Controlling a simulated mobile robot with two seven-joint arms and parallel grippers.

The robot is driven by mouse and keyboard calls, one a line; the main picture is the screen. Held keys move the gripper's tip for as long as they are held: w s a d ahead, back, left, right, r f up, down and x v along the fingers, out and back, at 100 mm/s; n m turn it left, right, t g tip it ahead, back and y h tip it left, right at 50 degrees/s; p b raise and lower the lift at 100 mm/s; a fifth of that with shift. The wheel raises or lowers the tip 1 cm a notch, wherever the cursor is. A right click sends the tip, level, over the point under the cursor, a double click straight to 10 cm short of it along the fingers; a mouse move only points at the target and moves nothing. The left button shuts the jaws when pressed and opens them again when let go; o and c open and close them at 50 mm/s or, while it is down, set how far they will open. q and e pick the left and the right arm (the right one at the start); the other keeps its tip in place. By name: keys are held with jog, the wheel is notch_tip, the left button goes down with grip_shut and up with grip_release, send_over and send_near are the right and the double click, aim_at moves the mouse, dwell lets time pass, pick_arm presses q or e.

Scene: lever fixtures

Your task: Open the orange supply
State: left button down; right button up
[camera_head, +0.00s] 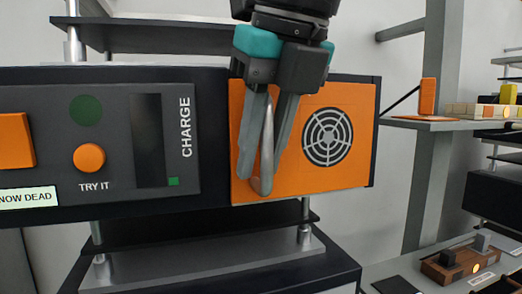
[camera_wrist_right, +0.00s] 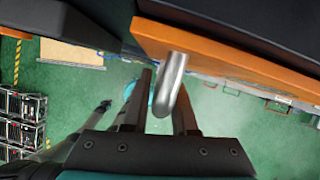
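The orange supply is an orange front panel (camera_head: 351,178) with a round black-and-white fan grille (camera_head: 327,136), set in a dark housing. It looks closed against the housing. A grey metal handle (camera_head: 267,150) stands upright on its left part. My right gripper (camera_head: 262,165) points down in front of the panel, its fingers on either side of the handle and apart. In the right wrist view, the handle (camera_wrist_right: 170,84) shows between the fingers of the right gripper (camera_wrist_right: 160,100), beside the orange panel edge (camera_wrist_right: 225,58). Contact cannot be told. My left gripper is out of view.
Left of the panel is a dark charge unit (camera_head: 60,140) with an orange button (camera_head: 89,158) and a dark display (camera_head: 149,140). A shelf (camera_head: 440,124) with an orange block (camera_head: 428,97) stands to the right. A brown switch box (camera_head: 460,263) sits lower right.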

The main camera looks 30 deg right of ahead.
grip_shut()
dwell(1.0)
